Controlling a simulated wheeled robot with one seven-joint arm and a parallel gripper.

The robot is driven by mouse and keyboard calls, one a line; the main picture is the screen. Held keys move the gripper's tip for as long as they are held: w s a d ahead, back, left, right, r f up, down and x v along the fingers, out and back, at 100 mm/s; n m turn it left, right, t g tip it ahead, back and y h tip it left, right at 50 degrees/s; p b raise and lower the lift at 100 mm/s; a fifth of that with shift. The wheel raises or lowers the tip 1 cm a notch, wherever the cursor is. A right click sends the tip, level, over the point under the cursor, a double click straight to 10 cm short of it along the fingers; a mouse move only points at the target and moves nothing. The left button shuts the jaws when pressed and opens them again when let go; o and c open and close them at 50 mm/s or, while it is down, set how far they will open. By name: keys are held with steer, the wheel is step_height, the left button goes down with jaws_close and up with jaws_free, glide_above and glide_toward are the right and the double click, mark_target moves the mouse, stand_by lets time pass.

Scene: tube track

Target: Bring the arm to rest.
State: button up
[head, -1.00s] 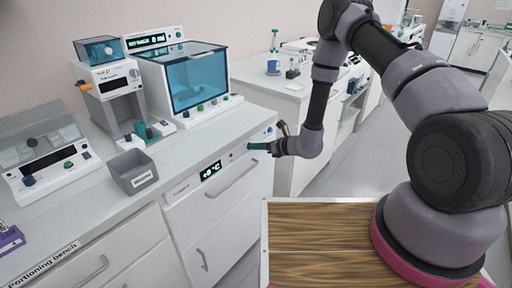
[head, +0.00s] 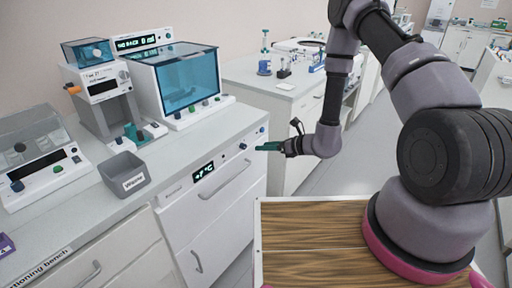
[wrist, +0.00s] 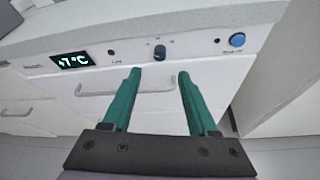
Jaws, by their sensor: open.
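My gripper (head: 268,147) is at the end of my arm, in front of the white drawer unit (head: 213,205) under the bench. In the wrist view my gripper (wrist: 160,74) has two green fingers standing well apart with nothing between them. Behind the fingers are the unit's front panel with a lit temperature display (wrist: 72,60), a dark knob (wrist: 160,53) and a blue knob (wrist: 237,40). The fingers appear clear of the panel, though the exact gap is hard to tell.
A grey waste bin (head: 124,174) sits near the bench edge. Lab devices stand behind it, including one with a blue window (head: 188,82). A wooden-topped surface (head: 315,235) is beside my arm's base. Another bench (head: 285,83) lies beyond an aisle of open floor.

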steer(key=shift+v, duration=1.05)
